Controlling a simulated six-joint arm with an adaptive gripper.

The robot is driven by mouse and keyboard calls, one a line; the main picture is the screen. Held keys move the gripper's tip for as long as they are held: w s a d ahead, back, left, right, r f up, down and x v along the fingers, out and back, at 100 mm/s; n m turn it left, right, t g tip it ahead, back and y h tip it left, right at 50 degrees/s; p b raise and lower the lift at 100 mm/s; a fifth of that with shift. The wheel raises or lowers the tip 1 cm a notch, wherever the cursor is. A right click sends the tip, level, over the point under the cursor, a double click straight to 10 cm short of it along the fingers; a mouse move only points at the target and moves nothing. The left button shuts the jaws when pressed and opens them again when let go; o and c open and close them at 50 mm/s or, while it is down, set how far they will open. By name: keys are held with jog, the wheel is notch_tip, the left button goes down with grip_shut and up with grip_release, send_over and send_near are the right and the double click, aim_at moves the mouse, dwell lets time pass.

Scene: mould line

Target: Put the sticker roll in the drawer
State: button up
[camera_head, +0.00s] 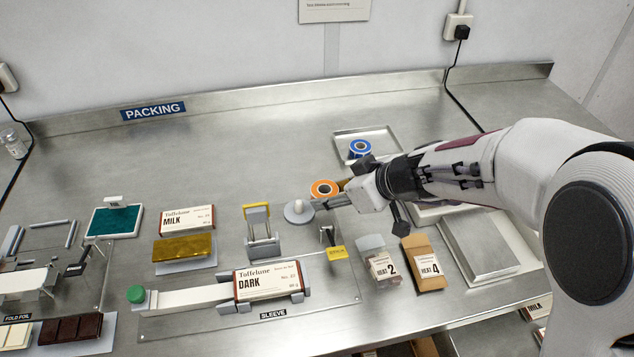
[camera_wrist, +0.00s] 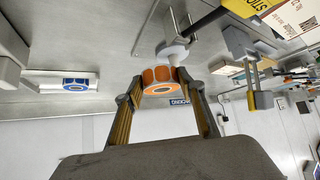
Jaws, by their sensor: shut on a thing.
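An orange sticker roll (camera_head: 323,188) is at the tip of my gripper (camera_head: 334,194) in the head view. In the wrist view the two fingers of my gripper (camera_wrist: 164,90) close on either side of the orange roll (camera_wrist: 158,78). A blue roll (camera_head: 360,147) stands in a shallow metal tray (camera_head: 340,136) behind my wrist, and it also shows in the wrist view (camera_wrist: 76,84). I cannot clearly make out the drawer; boxes below the front edge at the right may be in it.
A grey knob-like stand (camera_head: 299,211) is just in front of the orange roll. The sleeve fixture with the DARK box (camera_head: 268,283) lies nearer the front. Two packets, HEAT 2 (camera_head: 380,265) and HEAT 4 (camera_head: 424,262), stand below my wrist.

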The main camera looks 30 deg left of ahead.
jog(key=shift+s+d, duration=0.2)
jog(key=shift+d, duration=0.9)
jog(key=w+d+r, duration=0.3)
jog(key=w+d, duration=0.3)
jog(key=d, duration=0.4)
jog(key=w+d+r, duration=0.2)
jog(key=w+d, duration=0.4)
jog(key=d, duration=0.4)
jog(key=d+m+t, duration=0.1)
jog(key=d+m, duration=0.1)
jog(key=d, duration=0.2)
jog(key=d+f+m+t+h, duration=0.1)
jog(key=d+m, duration=0.1)
jog(key=d, duration=0.3)
jog(key=d+f+m+t, duration=0.1)
jog(key=d+m+t, duration=0.1)
jog(key=d, duration=0.2)
jog(key=shift+w+d+f+h, duration=0.15)
jog(key=shift+d+h, duration=0.05)
jog(key=shift+h, duration=0.2)
jog(key=s+d+m+t+h, duration=0.1)
jog(key=d+m+h, duration=0.1)
jog(key=d, duration=0.6)
jog(key=s+d+f+m+t+h, duration=0.1)
jog(key=d+m, duration=0.3)
jog(key=d, duration=0.4)
jog(key=shift+s+d+f+m+t+h, duration=0.3)
jog(key=shift+s+m+t+h, duration=0.1)
jog(key=shift+t+h, duration=0.25)
